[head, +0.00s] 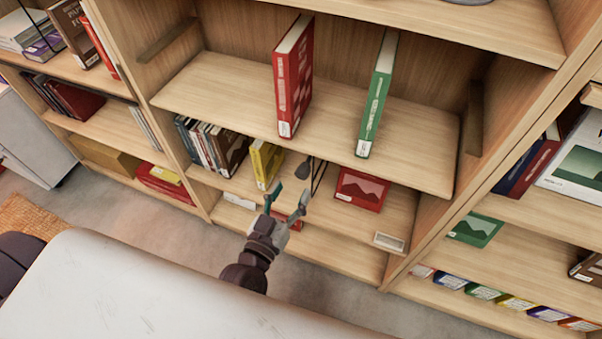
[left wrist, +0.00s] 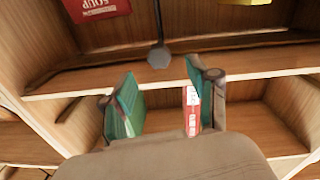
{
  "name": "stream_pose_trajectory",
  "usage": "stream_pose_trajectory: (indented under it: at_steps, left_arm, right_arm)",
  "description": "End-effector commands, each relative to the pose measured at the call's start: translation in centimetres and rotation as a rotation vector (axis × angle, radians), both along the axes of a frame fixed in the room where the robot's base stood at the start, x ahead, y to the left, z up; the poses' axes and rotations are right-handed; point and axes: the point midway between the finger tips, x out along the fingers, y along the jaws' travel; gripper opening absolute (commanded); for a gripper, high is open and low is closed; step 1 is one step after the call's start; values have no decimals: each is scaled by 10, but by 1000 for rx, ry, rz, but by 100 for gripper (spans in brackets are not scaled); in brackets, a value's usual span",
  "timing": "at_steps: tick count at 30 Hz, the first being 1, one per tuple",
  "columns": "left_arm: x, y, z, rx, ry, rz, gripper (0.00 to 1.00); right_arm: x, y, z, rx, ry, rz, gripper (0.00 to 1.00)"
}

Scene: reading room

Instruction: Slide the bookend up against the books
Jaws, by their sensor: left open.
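The bookend (head: 319,178) is a thin dark upright with a grey knob (head: 303,170), on the shelf just right of a yellow book. The knob also shows in the left wrist view (left wrist: 158,56), below a dark rod. The books (head: 213,142) stand in a row at the left of that shelf, with the yellow book (head: 265,163) at their right end. A gap lies between the yellow book and the bookend. My left gripper (head: 287,200) is open and empty, in front of the shelf edge near the knob. Its teal fingertips (left wrist: 163,90) are apart. My right gripper is not in view.
The shelf board above (head: 225,88) holds a red and a green upright book. A red item (left wrist: 193,112) shows on the shelf below. A pale table (head: 130,290) fills the front left.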

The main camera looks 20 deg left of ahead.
Motion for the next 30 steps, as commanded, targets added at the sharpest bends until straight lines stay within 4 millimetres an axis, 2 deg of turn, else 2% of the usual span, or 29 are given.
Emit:
stream_pose_trajectory:
  at_steps: [3,9,15,22,30]
  left_arm:
    - [26,-2,0,-1,-4,2,60]
    - [52,-5,0,0,0,0,60]
    - [61,-6,0,-1,1,0,60]
    - [61,-6,0,0,1,0,60]
    - [60,-6,0,0,1,0,15]
  right_arm:
    - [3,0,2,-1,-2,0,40]
    - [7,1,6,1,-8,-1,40]
    - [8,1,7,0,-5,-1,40]
    - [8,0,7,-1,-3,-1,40]
    - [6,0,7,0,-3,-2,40]
